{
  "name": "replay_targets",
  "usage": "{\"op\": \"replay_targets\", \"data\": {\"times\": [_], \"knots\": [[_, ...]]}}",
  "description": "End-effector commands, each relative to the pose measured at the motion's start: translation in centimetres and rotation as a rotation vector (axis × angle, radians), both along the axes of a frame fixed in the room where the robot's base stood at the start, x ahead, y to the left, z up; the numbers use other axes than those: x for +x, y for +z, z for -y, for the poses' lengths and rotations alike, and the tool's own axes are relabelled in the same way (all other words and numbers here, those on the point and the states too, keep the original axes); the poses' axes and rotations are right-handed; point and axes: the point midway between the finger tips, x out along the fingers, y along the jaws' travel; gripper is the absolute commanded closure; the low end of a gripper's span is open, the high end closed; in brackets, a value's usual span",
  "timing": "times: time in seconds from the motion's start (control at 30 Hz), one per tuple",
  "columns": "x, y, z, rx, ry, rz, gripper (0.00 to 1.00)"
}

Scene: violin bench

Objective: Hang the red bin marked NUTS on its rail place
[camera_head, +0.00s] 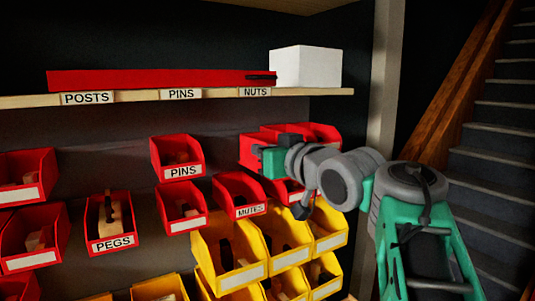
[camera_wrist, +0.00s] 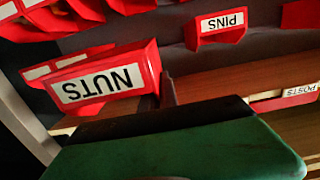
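The red NUTS bin (camera_wrist: 105,85) is large and upside down in the wrist view, its white label facing me. In the head view a red bin (camera_head: 250,150) beside my gripper appears to be this one; its label does not show there. My gripper (camera_head: 268,157) is at its front right. In the wrist view a dark finger lies against the bin's side wall, and the gripper appears shut on the bin. The other finger is hidden. I cannot tell whether the bin touches the rail behind it.
The red PINS bin (camera_head: 178,160) hangs to the left, and the MUTES bin (camera_head: 240,195) below. Several yellow bins (camera_head: 235,255) are lower down. Above runs a shelf (camera_head: 215,98) with a red bar (camera_head: 160,79) and a white box (camera_head: 305,67). A post (camera_head: 385,80) stands right.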

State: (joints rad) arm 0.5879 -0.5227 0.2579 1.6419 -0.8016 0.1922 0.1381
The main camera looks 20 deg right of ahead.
Motion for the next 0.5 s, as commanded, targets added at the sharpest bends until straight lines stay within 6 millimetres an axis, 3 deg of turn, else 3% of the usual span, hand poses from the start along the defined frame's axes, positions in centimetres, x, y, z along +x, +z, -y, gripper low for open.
{"op": "replay_targets", "data": {"times": [0.5], "knots": [[4.8,0.1,-1.0,0.0,0.002,0.001,1.0]]}}
